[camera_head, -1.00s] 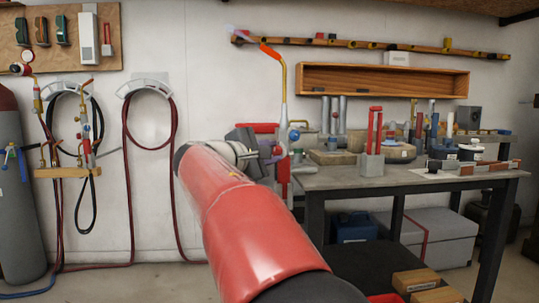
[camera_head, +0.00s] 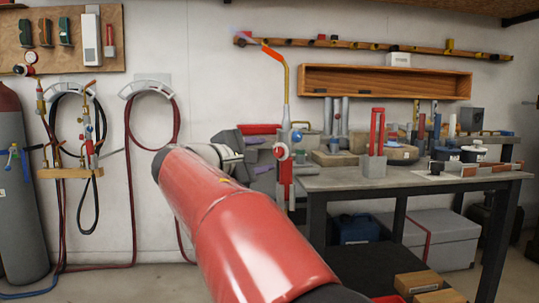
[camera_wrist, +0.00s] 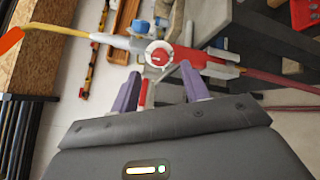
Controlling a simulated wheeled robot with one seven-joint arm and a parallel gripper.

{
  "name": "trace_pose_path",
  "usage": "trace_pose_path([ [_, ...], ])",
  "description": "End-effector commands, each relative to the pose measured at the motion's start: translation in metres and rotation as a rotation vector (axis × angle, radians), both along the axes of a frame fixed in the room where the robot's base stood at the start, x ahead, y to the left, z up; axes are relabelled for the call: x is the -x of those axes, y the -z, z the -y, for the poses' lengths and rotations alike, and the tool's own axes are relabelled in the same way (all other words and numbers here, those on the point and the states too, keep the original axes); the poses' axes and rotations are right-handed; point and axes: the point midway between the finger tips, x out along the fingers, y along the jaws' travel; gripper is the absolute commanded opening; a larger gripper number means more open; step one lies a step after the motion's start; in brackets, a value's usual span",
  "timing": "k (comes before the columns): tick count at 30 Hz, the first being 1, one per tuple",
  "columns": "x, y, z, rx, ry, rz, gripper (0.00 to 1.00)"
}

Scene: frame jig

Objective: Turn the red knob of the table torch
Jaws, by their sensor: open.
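The table torch (camera_head: 286,95) stands upright at the table's left end. It has a thin yellow neck bending left to an orange tip, a grey body and a red lower part. Its red knob (camera_head: 282,152) has a pale rim and faces left, and a blue knob (camera_head: 296,136) sits just above. In the wrist view the red knob (camera_wrist: 159,56) shows face-on with a white pointer mark. My gripper (camera_wrist: 159,72) is open and empty, its two purple fingers apart on either side below the knob. In the head view my gripper (camera_head: 262,155) is left of the torch, with a small gap.
The grey table (camera_head: 400,178) carries a block with red prongs (camera_head: 374,145), pots and tools to the right of the torch. Gas hoses and a grey cylinder (camera_head: 20,190) are at the left wall.

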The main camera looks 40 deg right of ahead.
Motion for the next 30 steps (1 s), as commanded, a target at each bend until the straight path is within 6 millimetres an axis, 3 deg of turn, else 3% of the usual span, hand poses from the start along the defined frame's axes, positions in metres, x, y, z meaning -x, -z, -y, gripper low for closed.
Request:
trace_pose_path([
  [3,0.004,-0.001,-0.019,0.0,-0.004,0.001,0.46],
  [9,0.008,-0.001,-0.034,0.0,0.0,0.0,0.46],
  [26,0.009,-0.001,-0.035,-0.009,-0.002,0.001,0.46],
  [30,0.023,0.019,-0.04,-0.138,-0.037,0.032,0.46],
])
